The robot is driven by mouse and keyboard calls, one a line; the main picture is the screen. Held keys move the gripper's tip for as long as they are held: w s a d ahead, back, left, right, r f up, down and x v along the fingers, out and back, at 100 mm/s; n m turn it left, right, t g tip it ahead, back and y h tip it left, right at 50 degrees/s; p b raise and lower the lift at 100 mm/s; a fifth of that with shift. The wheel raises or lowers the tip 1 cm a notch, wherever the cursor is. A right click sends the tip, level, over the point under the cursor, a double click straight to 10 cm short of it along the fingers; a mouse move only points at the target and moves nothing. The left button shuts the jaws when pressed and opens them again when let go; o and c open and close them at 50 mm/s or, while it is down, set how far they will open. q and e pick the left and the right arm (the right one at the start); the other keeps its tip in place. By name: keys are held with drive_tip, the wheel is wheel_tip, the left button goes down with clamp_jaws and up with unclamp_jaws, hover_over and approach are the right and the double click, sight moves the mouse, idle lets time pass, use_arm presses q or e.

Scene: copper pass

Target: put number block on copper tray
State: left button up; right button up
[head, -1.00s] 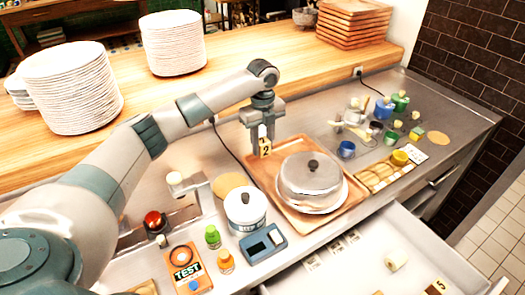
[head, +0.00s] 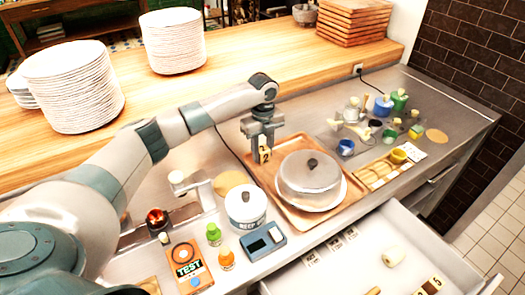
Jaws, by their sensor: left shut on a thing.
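The copper tray (head: 330,212) lies on the metal counter. A silver domed lid (head: 309,176) on a white plate sits in its middle. My left gripper (head: 264,148) is over the tray's back left corner. It is shut on a yellow number block (head: 264,155) marked 2, held upright and low. I cannot tell whether the block touches the tray. Another yellow block (head: 432,285) marked 5 lies in the open drawer at the lower right. My right gripper is not in view.
A white lidded pot (head: 246,207) and a blue-grey device (head: 263,242) stand left of the tray. Several cups and jars (head: 384,106) stand at the back right. The open white drawer (head: 395,225) lies in front.

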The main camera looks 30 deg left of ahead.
sight(263, 148)
use_arm(q)
drive_tip(key=o, duration=1)
drive_tip(key=shift+f, duration=0.15)
drive_tip(key=shift+o, duration=0.2)
wheel_tip(263, 148, up, 11)
drive_tip(key=b, duration=0.3)
drive_tip(key=shift+b, duration=0.4)
drive_tip(key=shift+r, duration=0.7)
